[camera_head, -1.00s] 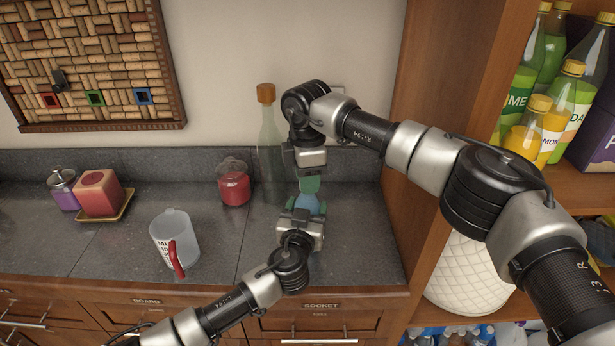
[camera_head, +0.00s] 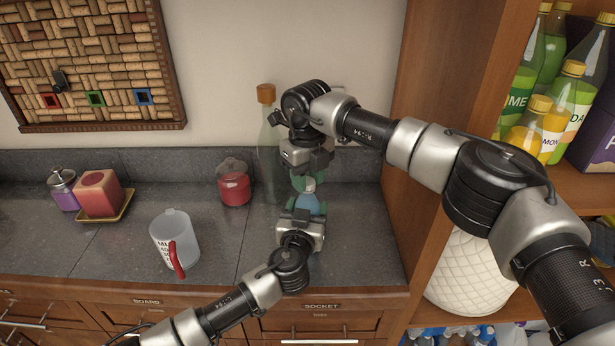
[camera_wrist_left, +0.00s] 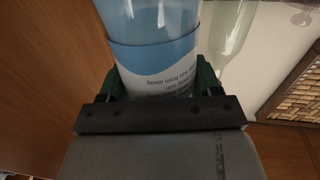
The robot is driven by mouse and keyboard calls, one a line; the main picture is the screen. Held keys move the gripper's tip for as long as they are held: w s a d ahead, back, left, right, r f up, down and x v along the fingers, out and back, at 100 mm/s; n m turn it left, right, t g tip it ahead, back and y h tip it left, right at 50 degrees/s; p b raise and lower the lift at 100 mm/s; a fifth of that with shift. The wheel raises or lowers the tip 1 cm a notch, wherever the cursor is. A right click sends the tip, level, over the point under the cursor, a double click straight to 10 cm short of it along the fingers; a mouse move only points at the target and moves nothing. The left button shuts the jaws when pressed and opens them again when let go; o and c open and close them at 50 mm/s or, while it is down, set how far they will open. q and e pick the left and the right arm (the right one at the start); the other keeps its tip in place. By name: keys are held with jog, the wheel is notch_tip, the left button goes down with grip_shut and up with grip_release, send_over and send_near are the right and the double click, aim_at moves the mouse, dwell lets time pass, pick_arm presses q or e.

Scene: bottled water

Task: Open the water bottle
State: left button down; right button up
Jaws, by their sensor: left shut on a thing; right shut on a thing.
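A blue water bottle (camera_head: 307,204) stands upright at the right part of the counter, mostly hidden by my grippers. My left gripper (camera_head: 304,210) is shut around its body from the front. In the left wrist view the bottle (camera_wrist_left: 160,50) shows a blue and white label between the green fingers of my left gripper (camera_wrist_left: 160,88). My right gripper (camera_head: 307,183) comes from above and is shut at the bottle's top. A small light patch shows between its green fingers, likely the cap. I cannot tell whether the cap is loose.
A tall clear bottle with a cork (camera_head: 266,95) stands close behind on the left. A red jar (camera_head: 233,184), a measuring cup (camera_head: 174,240) and a red candle (camera_head: 99,193) are further left. A wooden shelf side (camera_head: 430,90) borders the right. The counter between cup and bottle is clear.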

jog(key=n, duration=0.7)
jog(key=shift+n, duration=0.4)
jog(key=n, duration=0.5)
jog(key=shift+n, duration=0.4)
jog(key=n, duration=0.3)
jog(key=shift+n, duration=0.4)
jog(key=n, duration=0.3)
jog(key=shift+n, duration=0.3)
jog(key=n, duration=0.3)
jog(key=shift+n, duration=0.4)
jog(key=n, duration=0.3)
jog(key=shift+n, duration=0.3)
jog(key=shift+r, duration=0.3)
jog(key=shift+r, duration=0.9)
